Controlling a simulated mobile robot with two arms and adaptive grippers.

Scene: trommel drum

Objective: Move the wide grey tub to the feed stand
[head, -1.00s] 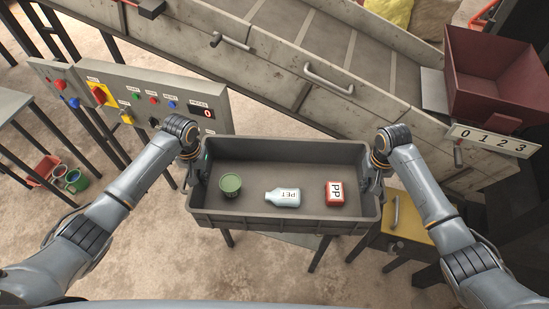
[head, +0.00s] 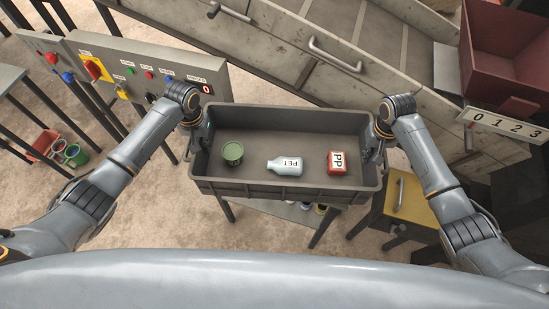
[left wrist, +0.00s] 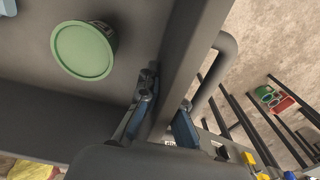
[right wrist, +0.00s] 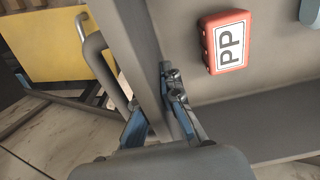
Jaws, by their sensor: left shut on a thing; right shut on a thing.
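The wide grey tub (head: 285,187) is in the middle of the head view, above a stand with dark legs. It holds a green can (head: 232,153), a pale PET bottle (head: 285,166) and a red PP block (head: 337,162). My left gripper (head: 199,137) is shut on the tub's left end wall; in the left wrist view its fingers (left wrist: 162,118) straddle that wall. My right gripper (head: 374,147) is shut on the right end wall, and its fingers (right wrist: 158,112) straddle it in the right wrist view. I cannot tell whether the tub touches the stand below.
A control panel (head: 140,80) stands at the left, beyond my left arm. The conveyor side (head: 300,60) runs behind the tub. A dark red hopper (head: 505,60) and a number plate (head: 500,125) are at the right. A yellow box (head: 405,200) stands beside the tub's right end.

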